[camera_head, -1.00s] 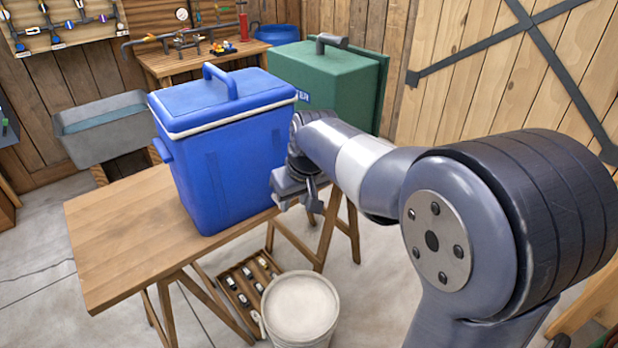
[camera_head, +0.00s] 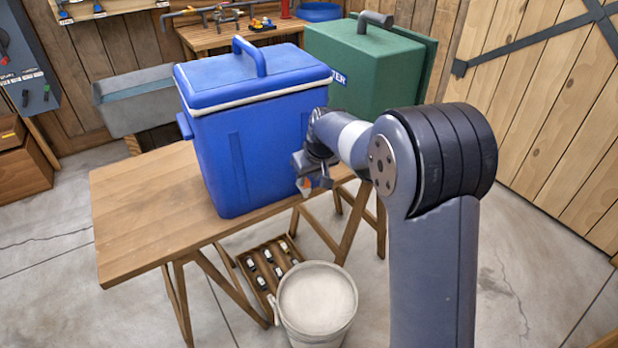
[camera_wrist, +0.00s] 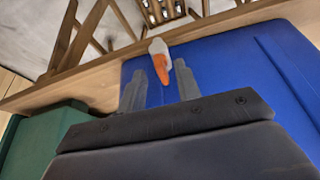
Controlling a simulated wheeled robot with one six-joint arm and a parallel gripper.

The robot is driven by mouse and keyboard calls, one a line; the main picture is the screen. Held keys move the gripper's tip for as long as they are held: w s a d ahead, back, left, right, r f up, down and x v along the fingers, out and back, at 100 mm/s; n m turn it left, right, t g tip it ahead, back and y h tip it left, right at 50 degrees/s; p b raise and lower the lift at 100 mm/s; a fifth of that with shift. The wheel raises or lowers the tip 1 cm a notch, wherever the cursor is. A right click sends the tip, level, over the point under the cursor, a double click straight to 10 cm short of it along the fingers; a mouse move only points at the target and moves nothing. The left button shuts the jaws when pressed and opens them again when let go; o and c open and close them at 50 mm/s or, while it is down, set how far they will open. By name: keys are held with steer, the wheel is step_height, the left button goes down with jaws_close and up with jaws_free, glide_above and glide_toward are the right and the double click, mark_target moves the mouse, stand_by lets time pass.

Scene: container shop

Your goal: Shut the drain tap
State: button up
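The blue cooler (camera_head: 240,150) stands upright on the wooden trestle table, lid on. Its drain tap, white with an orange lever (camera_head: 306,186), sits low on its right side, partly hidden by my gripper (camera_head: 311,172). In the wrist view the tap's orange lever (camera_wrist: 162,72) and white body point away from the blue wall (camera_wrist: 230,65). My gripper's two grey fingers (camera_wrist: 160,68) are apart, one on each side of the lever. Whether either finger touches it, I cannot tell.
A green box (camera_head: 365,70) stands behind the cooler. A whitish bucket (camera_head: 318,300) and a wooden crate of small bottles (camera_head: 262,268) are on the floor below. The table's left part (camera_head: 140,215) is bare. The floor at right is clear.

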steer(key=shift+w+a+f, duration=0.15)
steer(key=shift+w+f, duration=0.05)
steer(key=shift+f, duration=0.45)
steer(key=shift+c, duration=0.5)
jaws_close()
